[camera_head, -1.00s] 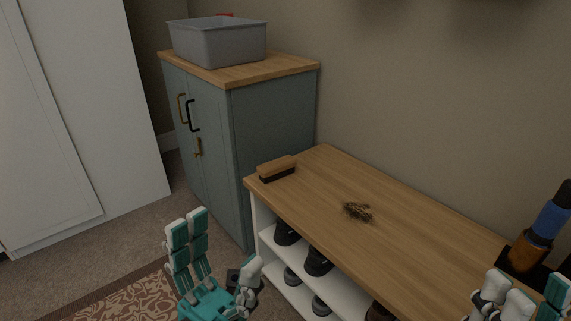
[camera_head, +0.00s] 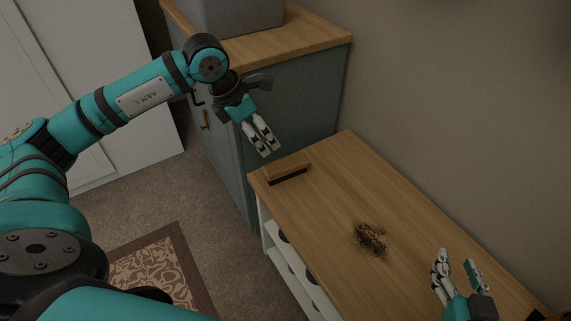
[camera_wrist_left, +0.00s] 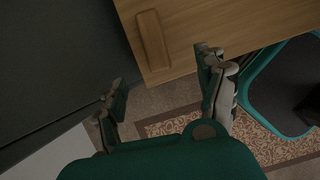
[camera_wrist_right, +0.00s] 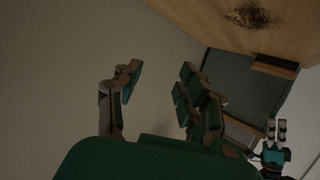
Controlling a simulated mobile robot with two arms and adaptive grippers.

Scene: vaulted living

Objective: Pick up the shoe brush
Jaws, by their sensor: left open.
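The shoe brush (camera_head: 287,171), with a wooden back and dark bristles, lies on the far left corner of the wooden bench top. It also shows in the left wrist view (camera_wrist_left: 152,39), ahead of the fingers. My left gripper (camera_head: 265,146) is open and empty, above and just to the left of the brush, not touching it. In the left wrist view my left gripper (camera_wrist_left: 160,92) has its fingers spread, with the brush beyond the gap. My right gripper (camera_head: 458,260) is open and empty over the right part of the bench.
The bench top (camera_head: 335,210) has a dark scattered patch of debris (camera_head: 370,238) in its middle. A blue-grey cabinet (camera_head: 290,105) with a grey bin (camera_head: 235,14) stands behind the bench's left end. A patterned rug (camera_head: 155,270) lies on the floor.

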